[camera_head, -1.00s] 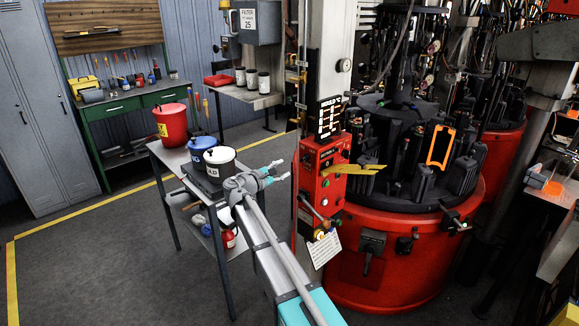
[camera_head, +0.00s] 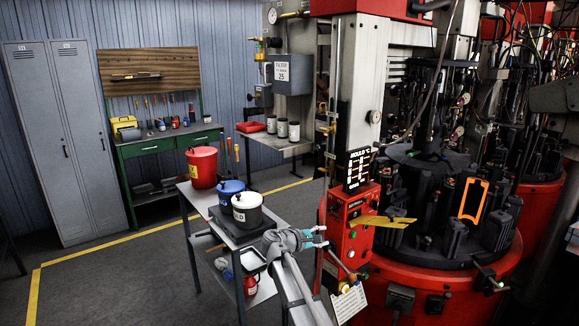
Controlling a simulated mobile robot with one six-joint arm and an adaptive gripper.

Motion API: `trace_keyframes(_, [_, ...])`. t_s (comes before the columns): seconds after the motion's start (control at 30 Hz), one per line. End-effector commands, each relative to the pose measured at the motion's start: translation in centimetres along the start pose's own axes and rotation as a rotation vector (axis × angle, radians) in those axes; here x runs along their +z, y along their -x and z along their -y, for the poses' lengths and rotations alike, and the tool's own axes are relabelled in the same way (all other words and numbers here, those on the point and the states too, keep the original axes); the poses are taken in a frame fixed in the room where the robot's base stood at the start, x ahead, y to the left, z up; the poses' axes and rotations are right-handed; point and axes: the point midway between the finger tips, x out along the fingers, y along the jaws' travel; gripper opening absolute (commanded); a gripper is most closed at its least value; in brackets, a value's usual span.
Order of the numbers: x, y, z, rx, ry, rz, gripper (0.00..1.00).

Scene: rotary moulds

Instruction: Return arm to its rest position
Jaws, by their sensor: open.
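My gripper (camera_head: 318,237) is at the end of my arm (camera_head: 297,285), which comes up from the bottom edge in the head view. Its two teal-tipped fingers are apart and hold nothing. They point right, just left of the red control box (camera_head: 352,215) on the rotary mould machine. Whether they touch the box cannot be told from this view. The arm's wrist is in front of the right end of the grey cart (camera_head: 196,202) and hides part of it.
The red round machine base (camera_head: 440,290) fills the right. Open floor (camera_head: 110,285) lies at the left, crossed by a yellow line.

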Motion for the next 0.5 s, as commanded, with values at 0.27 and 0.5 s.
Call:
trace_keyframes(0.27, [4.7,-2.1,9.8,-0.344,-0.264,-0.064,0.51])
trace_keyframes(0.5, [7.7,-1.5,17.4,-0.656,-0.495,-0.087,0.51])
